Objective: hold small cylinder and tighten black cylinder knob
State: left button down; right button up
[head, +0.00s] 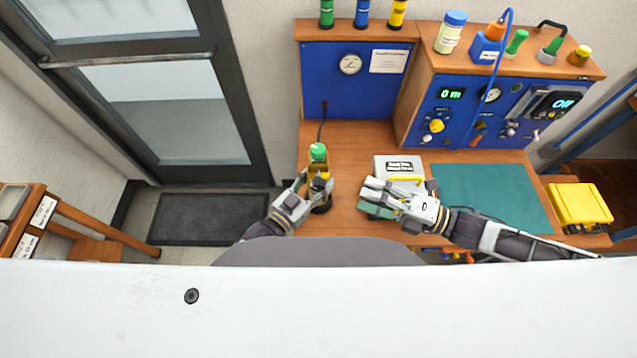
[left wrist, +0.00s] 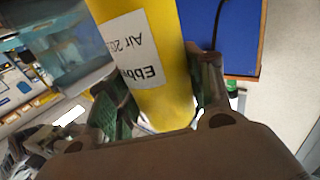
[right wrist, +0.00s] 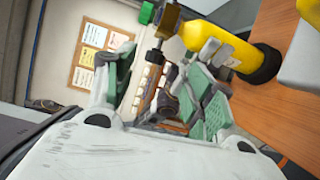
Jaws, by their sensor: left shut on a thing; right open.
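The small yellow cylinder (head: 320,184) stands at the front left of the bench, with a green knob (head: 318,151) on top and a black base. My left gripper (head: 309,192) is shut around its body. In the left wrist view the labelled yellow cylinder (left wrist: 160,60) sits between the green finger pads. In the right wrist view the yellow cylinder (right wrist: 228,48), its brass valve (right wrist: 167,20), green knob (right wrist: 146,12) and black base (right wrist: 268,64) show beyond my right fingers. My right gripper (head: 368,197) is open and empty, to the right of the cylinder and apart from it.
A labelled white box (head: 398,164) stands just behind my right gripper. A green mat (head: 500,200) lies to the right, with a yellow case (head: 578,205) beyond it. Blue panels (head: 345,90) close off the back. Bare wood lies between the cylinder and the box.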

aim_at(318, 186)
jog(key=shift+s+a+f+m, duration=0.1)
jog(key=shift+s+a+m, duration=0.4)
jog(key=shift+s, duration=0.35)
jog(key=shift+w+a, duration=0.1)
jog(key=shift+a, duration=0.15)
jog(key=shift+x, duration=5.75)
jog(key=shift+c, duration=0.3)
jog(key=c, duration=1)
